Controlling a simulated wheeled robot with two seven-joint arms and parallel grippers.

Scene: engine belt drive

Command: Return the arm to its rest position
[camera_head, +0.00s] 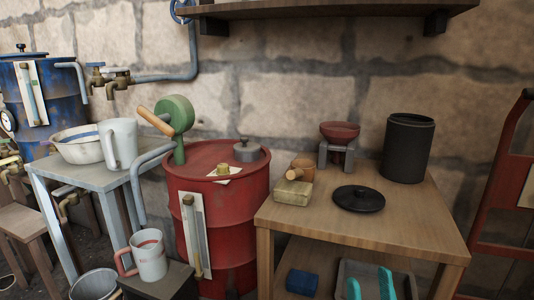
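My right gripper (370,287) shows at the bottom edge, right of centre, as two teal fingertips. They stand apart with a clear gap and nothing visible between them. The rest of that gripper and its arm are cut off by the frame. The fingertips appear in front of a grey tray (402,267) on the lower shelf of the wooden table (330,222). I cannot tell how far they are from it. My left gripper is not in view.
A black canister (407,148), black lid (358,198), red bowl on a stand (340,132) and small box (293,191) stand on the table. A red drum (232,205) with a green-headed pump (177,118) is left of it. A red frame (500,190) stands right.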

